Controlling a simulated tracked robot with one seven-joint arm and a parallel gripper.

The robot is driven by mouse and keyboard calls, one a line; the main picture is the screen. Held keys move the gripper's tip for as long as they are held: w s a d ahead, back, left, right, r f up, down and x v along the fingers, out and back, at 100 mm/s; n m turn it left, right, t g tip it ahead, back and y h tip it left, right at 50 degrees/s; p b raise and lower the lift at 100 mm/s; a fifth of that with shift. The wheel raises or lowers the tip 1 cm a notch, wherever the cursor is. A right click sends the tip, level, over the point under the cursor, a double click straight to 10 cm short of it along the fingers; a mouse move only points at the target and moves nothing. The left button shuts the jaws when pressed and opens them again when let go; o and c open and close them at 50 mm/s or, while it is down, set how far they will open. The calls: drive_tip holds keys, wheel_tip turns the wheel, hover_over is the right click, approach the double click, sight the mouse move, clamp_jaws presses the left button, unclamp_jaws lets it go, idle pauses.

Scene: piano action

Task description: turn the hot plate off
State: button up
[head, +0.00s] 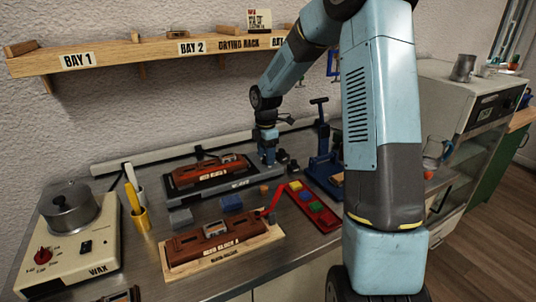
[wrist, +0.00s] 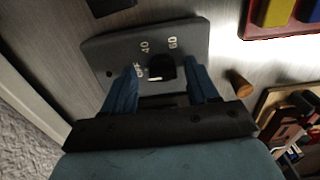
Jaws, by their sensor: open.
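In the wrist view a dark grey control panel (wrist: 105,50) carries the marks OFF, 40 and 60 around a round black knob (wrist: 162,67). My gripper (wrist: 164,82) is open, with one blue finger on each side of the knob. I cannot tell whether the fingers touch it. A small white mark shows by the knob's near side; which setting it points to is unclear. In the head view my gripper (head: 268,160) is low over the bench at the right of a dark unit (head: 180,191) bearing a red-brown block (head: 207,169). The panel itself is largely hidden there.
A cream wax heater (head: 100,255) with a pot (head: 70,208) and red knob stands at left. A second block on a wooden base (head: 180,268), yellow and white cups, a red tray (head: 318,213) and a blue press (head: 325,165) surround the unit. A shelf (head: 150,52) hangs above.

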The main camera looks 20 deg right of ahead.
wheel_tip(320, 180, up, 14)
drive_tip(key=shift+f, duration=0.25)
idle(0.4)
drive_tip(key=s+r+m+t+h, duration=0.1)
drive_tip(key=s+r+m, duration=0.4)
drive_tip(key=s, duration=0.4)
drive_tip(key=s+r+m+t, duration=0.2)
drive_tip(key=s+r+m, duration=0.3)
drive_tip(key=s, duration=0.4)
drive_tip(key=s+d+f+m+t+y, duration=0.1)
drive_tip(key=s+m+t, duration=0.1)
drive_tip(key=s+m, duration=0.8)
drive_tip(key=shift+s+t, duration=0.3)
drive_tip(key=shift+s, duration=3.45)
drive_tip(key=shift+d, duration=0.1)
